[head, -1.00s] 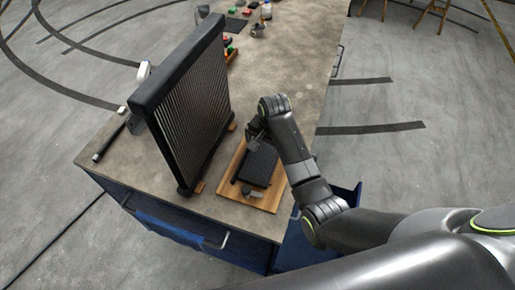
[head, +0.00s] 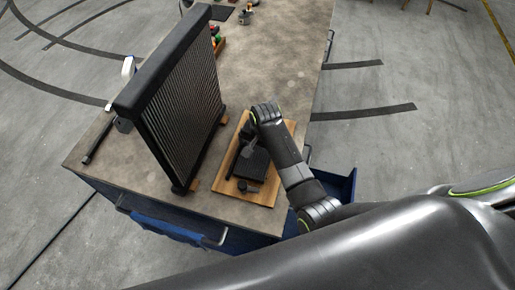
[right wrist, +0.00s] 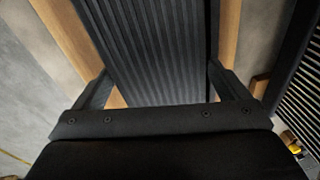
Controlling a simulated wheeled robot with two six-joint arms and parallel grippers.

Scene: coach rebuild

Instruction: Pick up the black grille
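The black grille (head: 254,163) is a flat, ribbed black piece lying over a wooden board (head: 268,190) on the workbench. Its ribs fill the middle of the right wrist view (right wrist: 155,45). My right gripper (head: 245,168) is down at the grille, partly hidden by its own wrist. In the right wrist view, its fingers (right wrist: 158,70) are spread apart, one at each long side of the grille. Small patches of wood show between the finger bases and the grille. Whether the fingertips touch it cannot be told. My left gripper is not in view.
A tall black finned radiator (head: 185,100) stands upright just left of the board. A thin black bar (head: 98,140) lies at the bench's left edge. A blue drawer (head: 340,183) juts out at the right.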

